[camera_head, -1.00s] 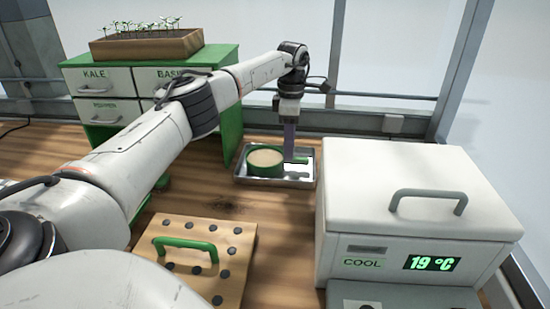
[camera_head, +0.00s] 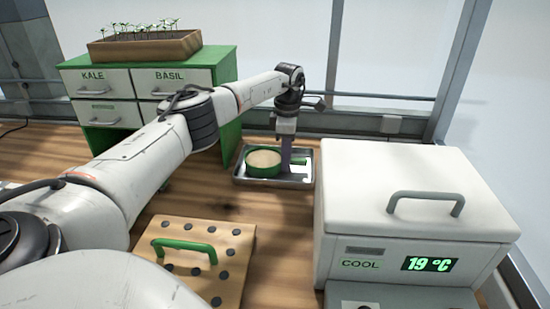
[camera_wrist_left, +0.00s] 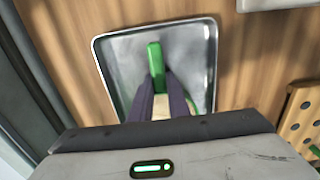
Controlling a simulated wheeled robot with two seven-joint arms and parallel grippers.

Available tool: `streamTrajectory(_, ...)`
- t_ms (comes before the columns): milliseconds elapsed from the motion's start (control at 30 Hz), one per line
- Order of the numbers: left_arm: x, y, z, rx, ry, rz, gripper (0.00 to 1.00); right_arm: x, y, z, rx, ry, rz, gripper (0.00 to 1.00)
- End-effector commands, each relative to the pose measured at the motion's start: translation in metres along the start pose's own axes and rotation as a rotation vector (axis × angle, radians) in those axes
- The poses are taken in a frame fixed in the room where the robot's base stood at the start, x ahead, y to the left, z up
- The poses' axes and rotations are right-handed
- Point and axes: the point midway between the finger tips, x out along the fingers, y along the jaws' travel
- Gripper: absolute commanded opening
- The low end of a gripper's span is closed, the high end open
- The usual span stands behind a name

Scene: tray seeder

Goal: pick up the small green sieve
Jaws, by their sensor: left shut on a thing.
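The small green sieve (camera_head: 264,161) is a round green ring with a pale mesh, in the metal tray (camera_head: 240,180) in the head view. Its green handle (camera_wrist_left: 156,66) points away from the wrist in the left wrist view. My left gripper (camera_head: 285,168) reaches down over the tray at the sieve's right side, on the handle. In the left wrist view its two dark fingers (camera_wrist_left: 163,97) are shut on the handle, and they hide most of the ring. I cannot tell whether the sieve is lifted off the tray. My right gripper is not in view.
A white cooler box (camera_head: 410,185) reading 19 °C stands right of the tray. A wooden board with a green handle (camera_head: 184,246) and dark dots lies in front. A green drawer cabinet (camera_head: 225,75) with a seedling box (camera_head: 150,47) stands behind left.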

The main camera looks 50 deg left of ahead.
Motion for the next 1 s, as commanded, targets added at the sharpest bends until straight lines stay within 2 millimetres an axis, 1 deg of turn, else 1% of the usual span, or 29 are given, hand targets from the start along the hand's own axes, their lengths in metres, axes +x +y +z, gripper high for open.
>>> streamTrajectory(133, -0.004, 0.0, 0.001, 0.0, -0.001, 0.002, 0.0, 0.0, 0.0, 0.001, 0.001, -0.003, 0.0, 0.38)
streamTrajectory(233, -0.016, 0.001, 0.001, 0.001, -0.003, 0.004, 0.0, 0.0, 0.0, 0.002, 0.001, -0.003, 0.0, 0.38)
streamTrajectory(500, -0.071, 0.001, 0.001, 0.0, -0.003, 0.004, 0.0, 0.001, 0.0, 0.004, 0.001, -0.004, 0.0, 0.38)
streamTrajectory(600, -0.087, 0.001, 0.001, -0.001, -0.003, 0.003, 0.0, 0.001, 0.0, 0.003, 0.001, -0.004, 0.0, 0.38)
streamTrajectory(767, -0.1, 0.001, 0.001, 0.001, -0.002, 0.002, 0.0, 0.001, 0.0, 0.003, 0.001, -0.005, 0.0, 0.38)
streamTrajectory(1000, -0.101, 0.0, 0.001, 0.001, 0.0, 0.0, 0.0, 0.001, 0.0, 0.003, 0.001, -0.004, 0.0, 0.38)
